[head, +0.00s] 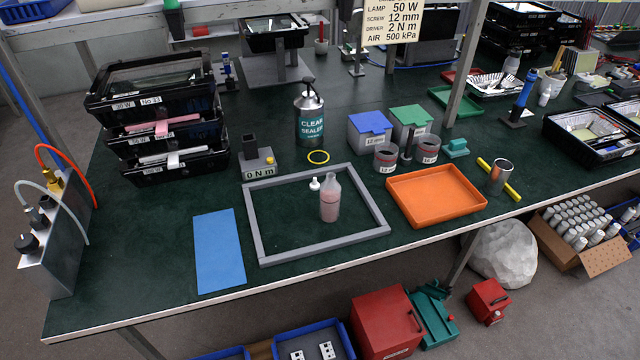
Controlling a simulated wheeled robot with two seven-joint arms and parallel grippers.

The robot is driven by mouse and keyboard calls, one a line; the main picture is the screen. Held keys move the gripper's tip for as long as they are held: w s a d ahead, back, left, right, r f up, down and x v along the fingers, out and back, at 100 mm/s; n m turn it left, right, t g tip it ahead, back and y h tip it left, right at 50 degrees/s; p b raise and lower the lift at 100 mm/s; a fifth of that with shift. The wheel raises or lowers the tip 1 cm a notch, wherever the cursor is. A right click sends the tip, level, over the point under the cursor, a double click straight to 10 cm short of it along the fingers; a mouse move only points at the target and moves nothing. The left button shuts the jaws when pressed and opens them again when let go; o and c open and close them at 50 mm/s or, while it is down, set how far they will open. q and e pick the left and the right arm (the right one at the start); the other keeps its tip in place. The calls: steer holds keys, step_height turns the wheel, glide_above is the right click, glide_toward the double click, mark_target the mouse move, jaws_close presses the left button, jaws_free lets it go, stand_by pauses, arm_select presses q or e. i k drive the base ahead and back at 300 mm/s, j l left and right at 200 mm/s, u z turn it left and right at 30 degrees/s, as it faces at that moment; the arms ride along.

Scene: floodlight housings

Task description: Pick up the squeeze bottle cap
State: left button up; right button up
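The squeeze bottle (329,203) stands upright inside a grey rectangular frame (262,222) on the dark green table. It is translucent with pink contents. A small white cap (315,184) shows just left of the bottle's upper part, apart from the bottle's top. It appears to sit on the table inside the frame, though its exact contact is too small to tell. Neither of my grippers is in view.
A blue mat (219,250) lies left of the frame, and an orange tray (436,222) stands to its right. A sealer can (309,115), a yellow ring (318,157) and a grey torque block (257,165) are behind it. Stacked black housings (160,120) stand at left.

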mark_target(314, 185)
steer(key=i+l, duration=0.1)
steer(key=l, duration=0.4)
steer(key=i+l, duration=0.1)
steer(key=l, duration=0.35)
steer(key=i+l, duration=0.1)
steer(key=l, duration=0.4)
steer(key=i+l, duration=0.1)
steer(key=l, duration=0.4)
steer(key=u, duration=1.85)
